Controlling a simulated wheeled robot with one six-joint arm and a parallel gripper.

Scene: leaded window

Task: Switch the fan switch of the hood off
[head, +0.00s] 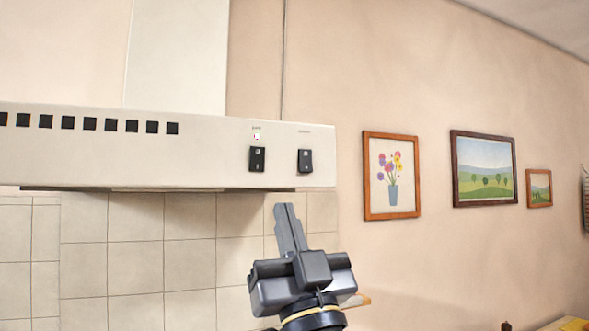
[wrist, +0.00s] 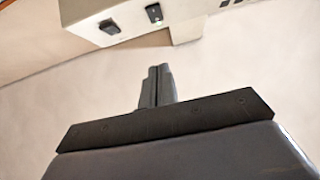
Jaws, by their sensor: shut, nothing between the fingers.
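The pale range hood (head: 215,165) has two black rocker switches on the right part of its front. In the wrist view the hood appears inverted, with the left switch (wrist: 154,13) and the right switch (wrist: 110,27) near the top edge. My gripper (head: 285,207) is shut and empty, pointing up, in front of and below the hood's lower edge, apart from both switches.
A row of dark square vents (head: 90,124) runs along the hood's left part. Beige wall tiles (head: 135,240) lie below it. Framed pictures, including a flower picture (head: 391,176), hang on the wall to the right. Space around my gripper looks clear.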

